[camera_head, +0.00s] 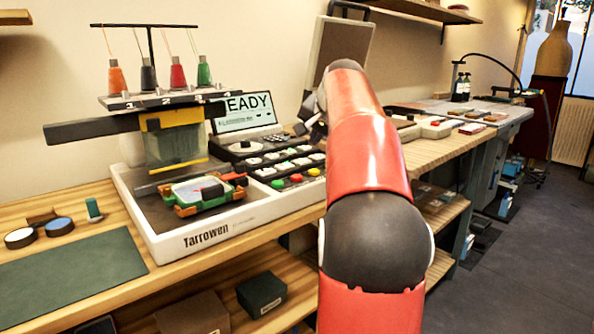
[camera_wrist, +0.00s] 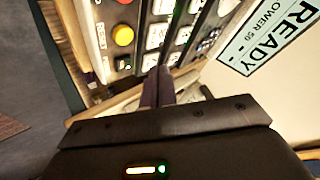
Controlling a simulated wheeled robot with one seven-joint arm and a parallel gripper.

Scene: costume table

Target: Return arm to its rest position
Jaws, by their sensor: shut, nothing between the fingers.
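My red and black arm reaches forward and up from the bottom of the head view, to the right of the white Tarrowen machine (camera_head: 215,228). The arm hides most of my gripper in that view. In the wrist view my gripper (camera_wrist: 157,78) has its two dark fingers together, with nothing seen between them. The fingers point toward the button panel (camera_wrist: 150,35), beside a yellow round button (camera_wrist: 123,36). I cannot tell whether the fingertips touch the panel. The screen (camera_wrist: 268,38) reading READY also shows in the head view (camera_head: 245,112).
Thread spools (camera_head: 177,73) stand on a rack above the machine. A hooped piece (camera_head: 200,193) sits on its bed. A green mat (camera_head: 70,280) lies at front left. A tilted panel (camera_head: 343,45) stands behind my arm. Open floor (camera_head: 530,260) lies to the right.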

